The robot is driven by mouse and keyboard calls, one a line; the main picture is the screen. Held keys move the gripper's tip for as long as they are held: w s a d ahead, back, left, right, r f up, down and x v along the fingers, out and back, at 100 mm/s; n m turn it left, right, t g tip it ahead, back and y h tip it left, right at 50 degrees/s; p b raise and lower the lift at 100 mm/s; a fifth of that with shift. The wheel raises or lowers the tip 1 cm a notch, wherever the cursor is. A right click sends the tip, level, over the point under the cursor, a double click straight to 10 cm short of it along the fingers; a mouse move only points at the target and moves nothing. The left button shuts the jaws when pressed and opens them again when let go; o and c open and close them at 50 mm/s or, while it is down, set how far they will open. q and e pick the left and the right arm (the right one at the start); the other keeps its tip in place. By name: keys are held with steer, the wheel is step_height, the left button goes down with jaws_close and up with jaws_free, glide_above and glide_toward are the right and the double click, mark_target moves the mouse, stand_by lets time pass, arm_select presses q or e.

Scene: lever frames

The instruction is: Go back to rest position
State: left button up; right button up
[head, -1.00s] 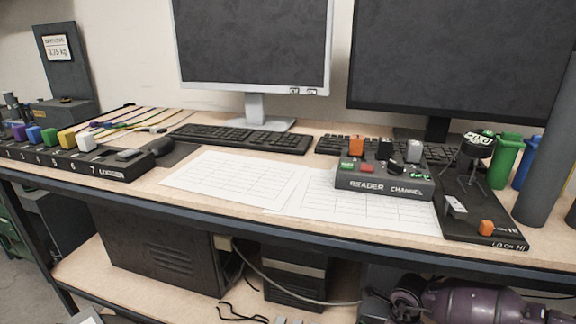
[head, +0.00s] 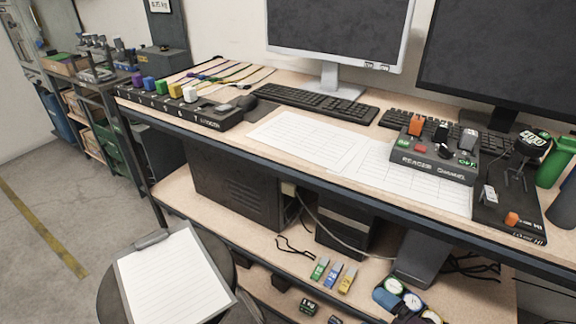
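Neither of my grippers shows in the head view. The black reader channel box (head: 437,163) stands on the workbench at the right, with an orange lever (head: 415,127), a dark lever and a grey lever on top. Right of it is a black panel (head: 508,213) with a grey switch (head: 490,194), an orange knob (head: 511,219) and a taller lever with a round dark head (head: 532,144). At the left, a long black lever bank (head: 207,122) carries a row of purple, blue, green, yellow and white levers.
Two monitors (head: 338,35), keyboards (head: 312,103) and paper sheets (head: 310,139) are on the bench (head: 262,162). A stool (head: 116,289) with a clipboard (head: 173,280) stands at the front left. The lower shelf holds boxes and small items. Floor (head: 62,215) is open at the left.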

arm_select(q)
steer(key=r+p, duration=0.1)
steer(key=p, duration=0.1)
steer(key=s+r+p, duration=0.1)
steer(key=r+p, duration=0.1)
steer(key=p, duration=0.1)
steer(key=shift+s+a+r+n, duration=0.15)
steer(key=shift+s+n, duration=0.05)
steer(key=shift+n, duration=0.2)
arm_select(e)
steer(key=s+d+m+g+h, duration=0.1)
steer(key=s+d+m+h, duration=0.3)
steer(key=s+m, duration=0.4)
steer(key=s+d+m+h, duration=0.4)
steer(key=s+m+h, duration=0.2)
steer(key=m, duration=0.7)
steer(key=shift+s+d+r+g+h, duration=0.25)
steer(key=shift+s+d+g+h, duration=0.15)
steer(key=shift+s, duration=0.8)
